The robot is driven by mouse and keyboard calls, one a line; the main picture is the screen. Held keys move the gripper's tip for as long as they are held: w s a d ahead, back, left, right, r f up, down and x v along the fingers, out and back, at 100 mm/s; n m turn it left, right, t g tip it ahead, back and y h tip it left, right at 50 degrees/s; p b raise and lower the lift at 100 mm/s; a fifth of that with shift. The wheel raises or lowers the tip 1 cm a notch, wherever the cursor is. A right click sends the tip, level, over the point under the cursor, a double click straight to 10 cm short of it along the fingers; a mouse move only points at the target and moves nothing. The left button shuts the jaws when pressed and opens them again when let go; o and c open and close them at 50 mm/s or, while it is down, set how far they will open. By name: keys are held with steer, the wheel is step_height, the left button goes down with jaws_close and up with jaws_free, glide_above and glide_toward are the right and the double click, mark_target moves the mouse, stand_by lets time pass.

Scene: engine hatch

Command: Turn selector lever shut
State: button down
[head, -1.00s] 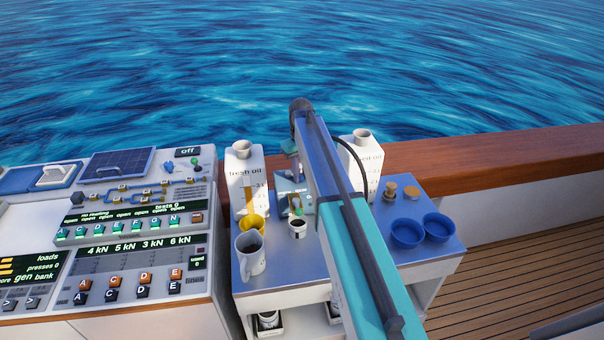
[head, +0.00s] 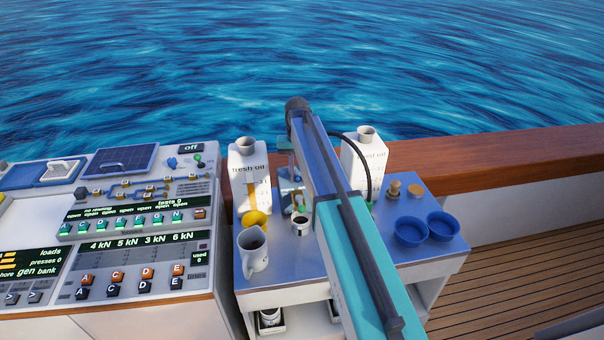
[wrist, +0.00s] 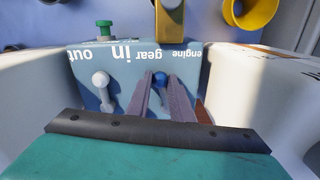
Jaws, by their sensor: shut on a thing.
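In the wrist view a pale blue box (wrist: 84,62) carries upside-down white lettering that reads "out", "in", "gear" and "engine". My gripper (wrist: 161,84) has its two grey fingers closed around a blue round knob (wrist: 160,77) on the box front. A second lever with a white ball end (wrist: 100,78) stands to the left of the fingers, apart from them. I cannot tell from the lettering which is the selector lever. In the head view the box (head: 287,188) is partly hidden behind my arm, and the gripper is mostly hidden too.
White oil bottles stand left (head: 248,175) and right (head: 365,160) of the box, close to my arm. A mug (head: 252,250), a yellow funnel (head: 255,218) and blue bowls (head: 409,232) share the bench. A control panel (head: 135,225) stands at the left.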

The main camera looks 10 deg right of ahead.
steer(key=shift+s+a+m, duration=0.1)
steer(key=shift+a+m, duration=0.65)
steer(key=shift+m, duration=0.55)
steer(key=c, duration=1.6)
jaws_free()
steer(key=shift+o, duration=0.2)
steer(key=shift+r, duration=0.1)
step_height(320, 180, up, 14)
steer(key=p, duration=0.7)
steer(key=shift+f, duration=0.2)
